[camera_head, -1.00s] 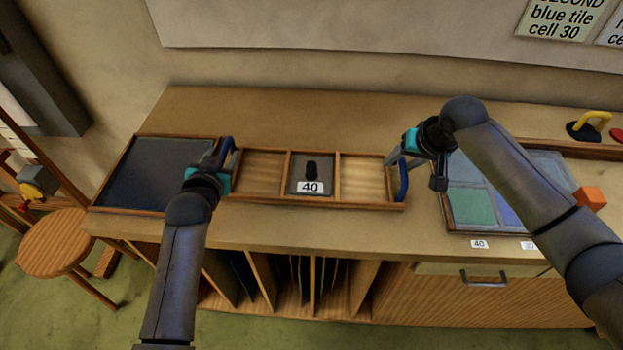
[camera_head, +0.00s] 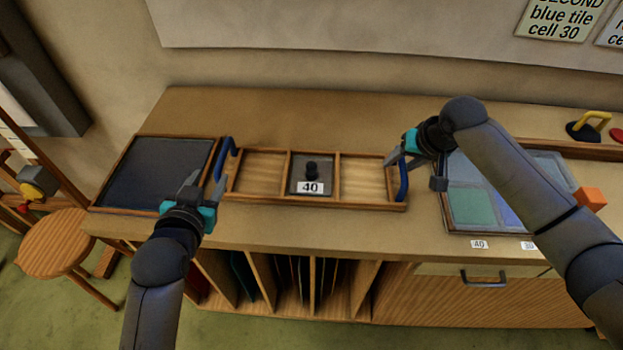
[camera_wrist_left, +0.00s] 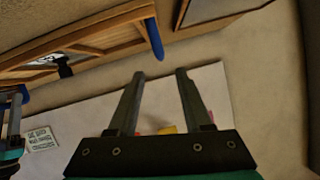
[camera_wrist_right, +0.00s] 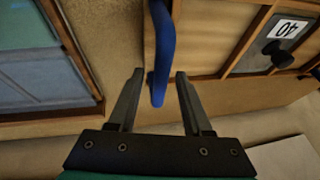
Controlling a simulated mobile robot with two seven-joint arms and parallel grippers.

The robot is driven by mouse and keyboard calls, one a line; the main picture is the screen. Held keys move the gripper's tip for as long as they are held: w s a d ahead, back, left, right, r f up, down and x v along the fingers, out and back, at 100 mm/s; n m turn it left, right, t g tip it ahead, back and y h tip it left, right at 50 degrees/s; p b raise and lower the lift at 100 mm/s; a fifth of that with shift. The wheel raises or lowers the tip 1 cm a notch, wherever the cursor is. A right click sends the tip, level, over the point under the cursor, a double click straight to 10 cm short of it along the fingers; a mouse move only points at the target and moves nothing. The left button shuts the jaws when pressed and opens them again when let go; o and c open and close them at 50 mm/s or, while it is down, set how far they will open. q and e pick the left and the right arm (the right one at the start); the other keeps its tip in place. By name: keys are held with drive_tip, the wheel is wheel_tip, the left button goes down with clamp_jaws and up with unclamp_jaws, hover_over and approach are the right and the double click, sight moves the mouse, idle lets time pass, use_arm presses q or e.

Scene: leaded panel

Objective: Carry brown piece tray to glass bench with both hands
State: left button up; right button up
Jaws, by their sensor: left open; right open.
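The brown piece tray (camera_head: 300,202) rests on the wooden bench top. It has three compartments; the middle one holds a dark square piece with a black knob and a label 40 (camera_head: 310,187). A blue handle stands at each end: the left handle (camera_head: 219,160) and the right handle (camera_head: 402,180). My left gripper (camera_head: 198,183) is open, left of and nearer than the left handle, apart from it. My right gripper (camera_head: 394,158) is open at the right handle; in the right wrist view the handle (camera_wrist_right: 161,60) reaches between its fingers (camera_wrist_right: 155,88).
A dark framed panel (camera_head: 150,170) lies just left of the tray. A framed panel of coloured glass (camera_head: 470,205) lies to the right, with an orange block (camera_head: 590,198) at its edge. The bench top (camera_head: 290,112) behind the tray is clear. A stool (camera_head: 52,240) stands at the left.

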drive_tip(key=shift+r, duration=0.15)
use_arm(q)
drive_tip(key=shift+s+r, duration=0.3)
drive_tip(key=shift+s, duration=0.25)
use_arm(e)
drive_tip(key=v, duration=1.2)
